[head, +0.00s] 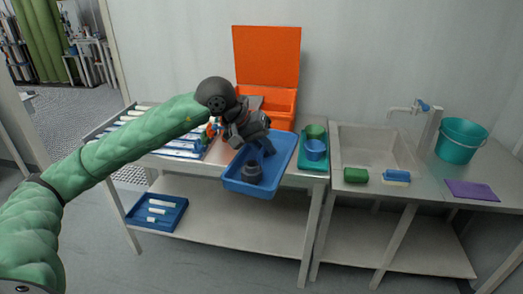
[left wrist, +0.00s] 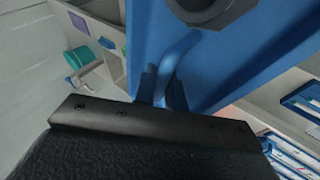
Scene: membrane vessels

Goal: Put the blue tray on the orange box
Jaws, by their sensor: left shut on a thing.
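The blue tray (head: 282,152) is in the air in front of the table's front edge, tilted, with a dark grey round part (head: 251,172) in it. My left gripper (head: 262,147) is over the tray and shut on its raised blue handle. In the left wrist view the fingers (left wrist: 162,90) close around the handle (left wrist: 178,55), with the tray (left wrist: 235,55) behind it. The orange box (head: 283,104) stands on the table against the wall, its orange lid (head: 267,55) raised upright. My gripper and wrist partly hide the box's left front. My right gripper is out of view.
A green tray (head: 313,164) with green and blue cups lies right of the held tray. Left on the table are white and blue packs (head: 180,147). Another blue tray (head: 157,212) is on the lower shelf. A sink (head: 372,150) and teal bucket (head: 461,140) are at right.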

